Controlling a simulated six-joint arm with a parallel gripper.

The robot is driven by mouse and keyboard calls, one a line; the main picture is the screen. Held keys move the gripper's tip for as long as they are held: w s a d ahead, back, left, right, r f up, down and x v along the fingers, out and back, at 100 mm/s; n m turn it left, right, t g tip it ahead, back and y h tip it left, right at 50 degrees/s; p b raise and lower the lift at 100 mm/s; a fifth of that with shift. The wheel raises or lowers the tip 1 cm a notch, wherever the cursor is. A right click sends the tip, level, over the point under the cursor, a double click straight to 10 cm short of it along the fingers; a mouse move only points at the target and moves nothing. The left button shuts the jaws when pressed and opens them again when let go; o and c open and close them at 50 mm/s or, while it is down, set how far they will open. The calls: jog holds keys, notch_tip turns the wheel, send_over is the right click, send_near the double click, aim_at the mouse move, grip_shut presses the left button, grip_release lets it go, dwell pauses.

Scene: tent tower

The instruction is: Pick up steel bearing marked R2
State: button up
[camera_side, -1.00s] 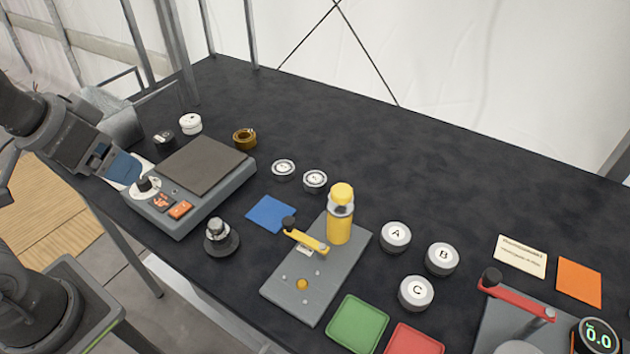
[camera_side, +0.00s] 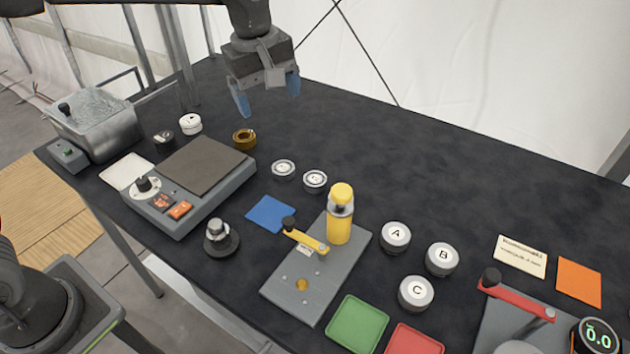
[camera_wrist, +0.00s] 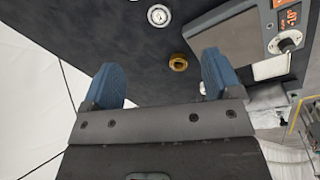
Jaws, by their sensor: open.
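Two steel bearings show as silver rings near the middle of the table in the side view, a left one (camera_side: 283,169) and a right one (camera_side: 315,180). Their markings are too small to read, so I cannot tell which is R2. One steel bearing (camera_wrist: 158,15) lies near the top edge of the wrist view, and a second is barely in frame there. My gripper (camera_side: 268,98) is open and empty, raised over the far part of the table. Its two blue fingers show in the wrist view (camera_wrist: 162,72), apart from both bearings.
A brass ring (camera_side: 244,139) lies near the grey hotplate-like device (camera_side: 205,165). Lettered round pieces (camera_side: 396,236) sit farther right.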

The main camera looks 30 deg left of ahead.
aim_at(315, 179)
jog(key=w+d+f+n+g, duration=0.1)
jog(key=w+d+f+n, duration=0.4)
jog(key=f, duration=0.7)
jog(key=w+f, duration=0.1)
jog(key=f, duration=0.8)
jog(key=shift+w+d+f, duration=0.1)
jog(key=shift+w+f, duration=0.15)
jog(key=shift+f, duration=0.1)
jog(key=c, duration=1.1)
jog(key=shift+r, duration=0.2)
